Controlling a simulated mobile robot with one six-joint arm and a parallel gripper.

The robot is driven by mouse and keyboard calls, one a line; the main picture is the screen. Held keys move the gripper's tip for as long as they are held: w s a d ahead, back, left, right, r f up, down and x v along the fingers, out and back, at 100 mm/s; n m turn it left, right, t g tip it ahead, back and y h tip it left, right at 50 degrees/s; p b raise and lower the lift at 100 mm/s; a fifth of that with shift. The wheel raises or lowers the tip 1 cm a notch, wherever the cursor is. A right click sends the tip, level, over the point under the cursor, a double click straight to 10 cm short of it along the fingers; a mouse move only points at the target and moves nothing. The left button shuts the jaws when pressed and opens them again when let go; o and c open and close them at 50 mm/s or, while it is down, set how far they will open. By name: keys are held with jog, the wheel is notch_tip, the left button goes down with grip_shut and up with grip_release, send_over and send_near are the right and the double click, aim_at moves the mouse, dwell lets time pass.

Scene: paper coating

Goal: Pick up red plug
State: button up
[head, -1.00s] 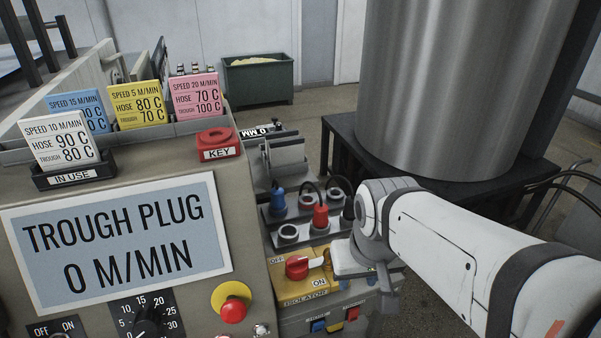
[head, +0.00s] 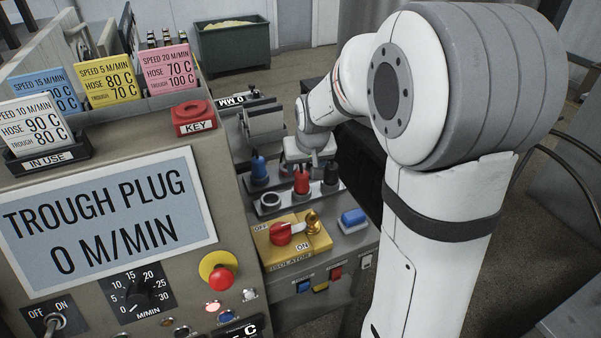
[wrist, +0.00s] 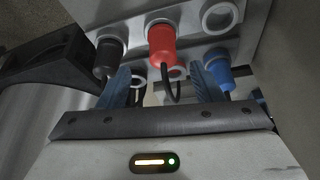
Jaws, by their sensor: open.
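The red plug (head: 301,182) stands upright in the socket panel of the machine, between a blue plug (head: 258,166) and a black plug (head: 331,173). In the wrist view the red plug (wrist: 162,45) lies just beyond the gap between my fingertips, with its dark cable curving down between the fingers. My gripper (wrist: 162,72) is open, with blue fingers on either side of the red plug's line and nothing held. In the head view my gripper (head: 309,152) is at the plugs, its fingers mostly hidden.
The blue plug (wrist: 218,68) and black plug (wrist: 108,56) are close outside my fingers. An empty socket (head: 270,202) is in front of the plugs. A yellow isolator (head: 290,250) with a red knob is nearer. A large dark stand is behind my arm.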

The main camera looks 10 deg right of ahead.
aim_at(302, 175)
jog(key=x, duration=0.4)
jog(key=p+x, duration=0.1)
jog(key=x, duration=0.2)
jog(key=shift+w+a+f, duration=0.2)
jog(key=shift+w+f, duration=0.1)
jog(key=c, duration=1)
